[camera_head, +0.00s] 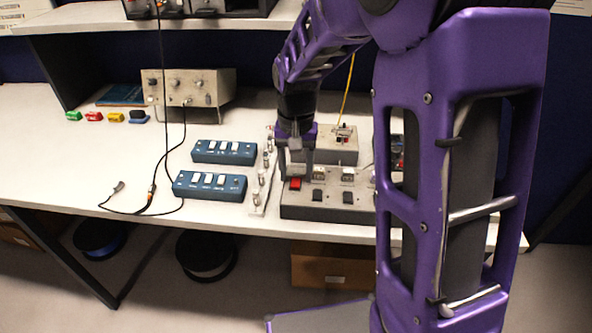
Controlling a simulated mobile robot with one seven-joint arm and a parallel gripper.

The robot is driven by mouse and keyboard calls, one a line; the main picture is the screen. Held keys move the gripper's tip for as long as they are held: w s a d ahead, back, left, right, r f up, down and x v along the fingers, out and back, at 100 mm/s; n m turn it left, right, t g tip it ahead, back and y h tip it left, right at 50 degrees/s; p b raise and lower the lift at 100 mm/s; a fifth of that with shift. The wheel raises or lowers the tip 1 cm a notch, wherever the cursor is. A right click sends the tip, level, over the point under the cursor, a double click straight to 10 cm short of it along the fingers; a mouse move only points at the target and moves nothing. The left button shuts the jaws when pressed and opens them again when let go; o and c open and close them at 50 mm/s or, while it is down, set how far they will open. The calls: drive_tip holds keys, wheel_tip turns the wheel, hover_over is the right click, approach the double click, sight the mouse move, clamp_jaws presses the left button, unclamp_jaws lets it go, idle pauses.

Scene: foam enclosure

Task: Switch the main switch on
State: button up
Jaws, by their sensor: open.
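A grey control box (330,212) stands at the front of the white bench. It carries a red rocker switch (295,184) at its left end, which looks like the main switch, and dark switches to the right of it. My purple arm reaches down from above, and my gripper (296,170) is right over the red switch. The jaws are open and empty. They hide the area just behind the red switch. I cannot tell whether the fingers touch it, or which way the rocker is tilted.
Two blue switch boxes (224,151) (210,186) and a pale strip with knobs (259,188) lie left of the grey box. Another grey box (335,143) stands behind it. A grey instrument (190,88) is at the back left, with loose cables. The bench's left front is mostly clear.

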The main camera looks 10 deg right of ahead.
clamp_jaws()
drive_tip(key=b, duration=0.1)
drive_tip(key=t+b, duration=0.1)
drive_tip(key=b, duration=0.1)
drive_tip(key=shift+s+a+f+t, duration=0.1)
drive_tip(key=shift+s+f+t, duration=0.1)
drive_tip(key=shift+t, duration=0.1)
drive_tip(key=shift+s+r+t+h+b, duration=0.25)
drive_tip(key=shift+t+h+b, duration=0.25)
drive_tip(key=shift+b, duration=0.4)
drive_tip(key=shift+w, duration=0.1)
unclamp_jaws()
drive_tip(key=shift+r, duration=0.15)
